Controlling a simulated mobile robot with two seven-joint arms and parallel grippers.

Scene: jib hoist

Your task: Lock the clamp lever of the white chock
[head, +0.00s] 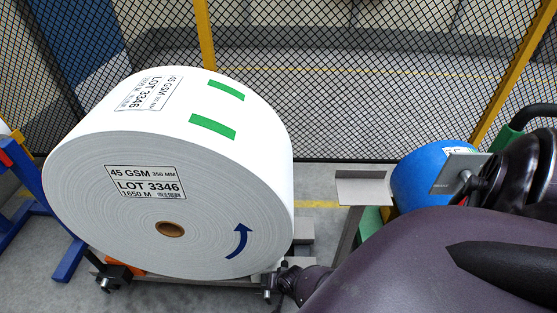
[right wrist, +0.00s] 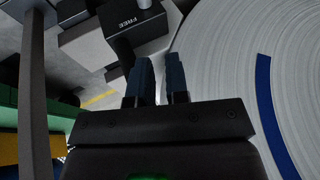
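A light grey-white block (right wrist: 92,46), apparently the white chock, stands beside the roll in the right wrist view. A dark box marked FREE (right wrist: 138,28) sits against it, with a pale round post (right wrist: 145,4) on top, cut off by the frame edge; whether this is the clamp lever I cannot tell. My right gripper (right wrist: 161,62) points at the box, fingers a little apart with nothing seen between them. In the head view my right gripper (head: 277,284) is low beside the roll's right edge, and the chock there is mostly hidden. My left gripper is not in view.
A large white paper roll (head: 100,225) fills the left, resting on a low frame (head: 190,282) with an orange chock (head: 125,267) at left. A blue roll (head: 418,180) and grey plate (head: 363,188) are at right. Mesh fence (head: 330,100) stands behind.

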